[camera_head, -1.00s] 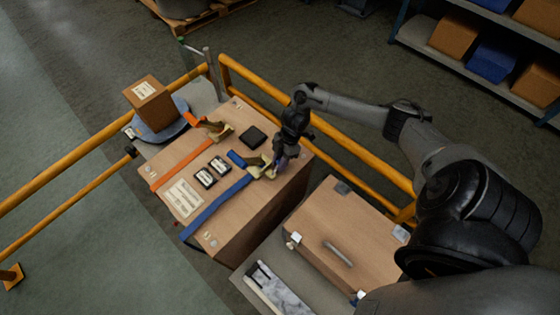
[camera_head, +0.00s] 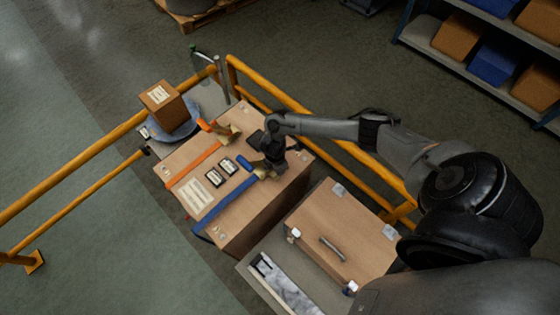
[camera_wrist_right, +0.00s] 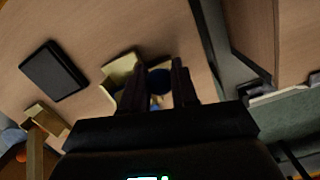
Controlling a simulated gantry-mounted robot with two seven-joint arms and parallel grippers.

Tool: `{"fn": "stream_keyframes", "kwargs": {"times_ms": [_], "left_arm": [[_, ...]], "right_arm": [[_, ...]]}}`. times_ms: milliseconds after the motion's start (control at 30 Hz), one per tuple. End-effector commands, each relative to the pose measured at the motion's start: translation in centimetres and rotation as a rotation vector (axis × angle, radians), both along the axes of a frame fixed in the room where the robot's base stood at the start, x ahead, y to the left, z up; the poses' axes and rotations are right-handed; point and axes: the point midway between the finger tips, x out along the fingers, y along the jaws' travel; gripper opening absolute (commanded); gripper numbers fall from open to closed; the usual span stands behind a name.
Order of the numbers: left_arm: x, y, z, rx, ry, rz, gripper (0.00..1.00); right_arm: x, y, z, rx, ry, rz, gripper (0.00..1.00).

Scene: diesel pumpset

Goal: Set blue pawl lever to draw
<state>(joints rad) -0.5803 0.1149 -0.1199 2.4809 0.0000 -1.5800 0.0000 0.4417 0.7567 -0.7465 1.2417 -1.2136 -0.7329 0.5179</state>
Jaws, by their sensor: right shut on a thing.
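The large wooden case (camera_head: 255,205) carries a blue strap (camera_head: 222,207) with a pale metal ratchet (camera_head: 260,173) near its right edge. The lever's exact position is mostly hidden by the fingers. My left gripper is not in view.
An orange strap (camera_head: 195,165) with its own ratchet (camera_head: 228,136) crosses the case. Two small black-and-white blocks (camera_head: 214,180) and a flat black square (camera_wrist_right: 54,70) are on top. A smaller wooden case with a handle (camera_head: 333,249) stands close by; yellow rails (camera_head: 90,157) run behind.

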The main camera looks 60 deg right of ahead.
Motion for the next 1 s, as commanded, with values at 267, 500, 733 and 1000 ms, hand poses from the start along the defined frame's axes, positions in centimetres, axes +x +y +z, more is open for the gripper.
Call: {"fn": "stream_keyframes", "kwargs": {"times_ms": [267,500,733,1000], "left_arm": [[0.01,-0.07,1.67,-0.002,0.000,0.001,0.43],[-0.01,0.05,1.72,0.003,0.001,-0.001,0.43],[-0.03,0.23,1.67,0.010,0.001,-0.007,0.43],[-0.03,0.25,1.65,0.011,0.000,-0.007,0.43]], "right_arm": [[0.22,0.63,0.35,-0.086,0.016,0.001,0.00],[0.21,0.64,0.19,-0.101,0.019,0.001,0.00],[0.19,0.63,0.17,-0.100,0.019,0.001,0.00],[0.17,0.63,0.14,-0.100,0.020,0.000,0.53]]}}
